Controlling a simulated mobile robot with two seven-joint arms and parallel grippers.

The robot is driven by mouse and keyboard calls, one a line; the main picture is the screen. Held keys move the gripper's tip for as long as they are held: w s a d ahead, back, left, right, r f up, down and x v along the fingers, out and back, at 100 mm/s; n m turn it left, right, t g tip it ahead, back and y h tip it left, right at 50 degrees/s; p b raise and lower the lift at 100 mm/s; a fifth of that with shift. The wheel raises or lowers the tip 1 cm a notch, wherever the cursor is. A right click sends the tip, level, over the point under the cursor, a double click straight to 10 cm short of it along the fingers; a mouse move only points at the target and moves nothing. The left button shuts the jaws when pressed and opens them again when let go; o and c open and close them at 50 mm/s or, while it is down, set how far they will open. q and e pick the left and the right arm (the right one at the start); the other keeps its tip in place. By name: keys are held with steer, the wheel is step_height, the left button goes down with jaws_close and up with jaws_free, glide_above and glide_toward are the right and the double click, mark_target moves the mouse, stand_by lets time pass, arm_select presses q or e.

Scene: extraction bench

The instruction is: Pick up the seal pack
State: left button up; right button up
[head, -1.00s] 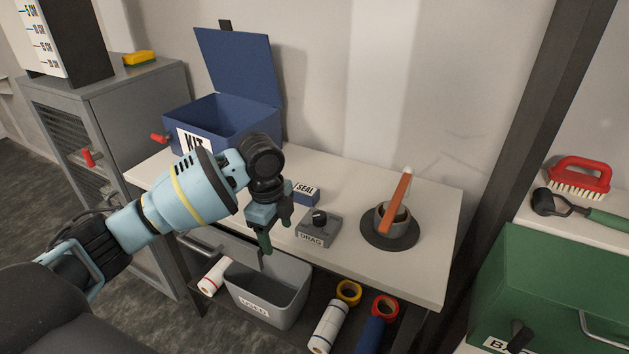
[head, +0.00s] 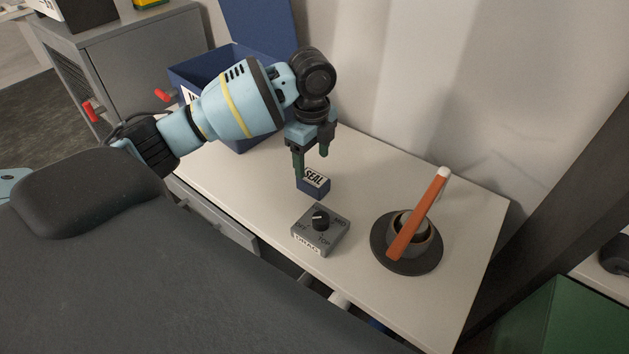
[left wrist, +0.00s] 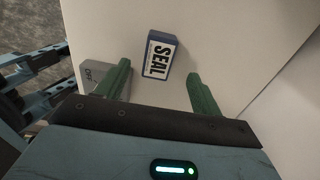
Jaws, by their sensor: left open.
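The seal pack (head: 314,184) is a small blue box with a white top label reading SEAL, lying on the pale bench. In the left wrist view the seal pack (left wrist: 159,57) shows ahead of and between the two green fingers, apart from both. My left gripper (head: 311,165) is open and empty, pointing down close above the pack; one finger overlaps the pack's left edge in the head view. The left gripper also shows in the left wrist view (left wrist: 160,85). My right gripper is not in view.
A grey dial box (head: 320,229) stands just in front of the pack. A grey cup with an orange-brown stick (head: 419,213) stands on a dark round base (head: 408,264) to the right. A blue open kit box (head: 204,69) is behind my arm. Bare bench lies right of the pack.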

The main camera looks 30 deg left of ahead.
mark_target(313, 178)
arm_select(q)
steer(key=shift+w+f, duration=0.1)
steer(key=shift+f, duration=1)
steer(key=f, duration=0.4)
steer(key=shift+s+d+f, duration=0.1)
steer(key=shift+s, duration=0.1)
steer(key=shift+f, duration=0.25)
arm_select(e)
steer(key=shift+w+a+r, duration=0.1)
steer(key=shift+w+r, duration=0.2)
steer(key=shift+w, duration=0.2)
arm_select(q)
steer(key=c, duration=1.2)
steer(key=shift+r, duration=0.1)
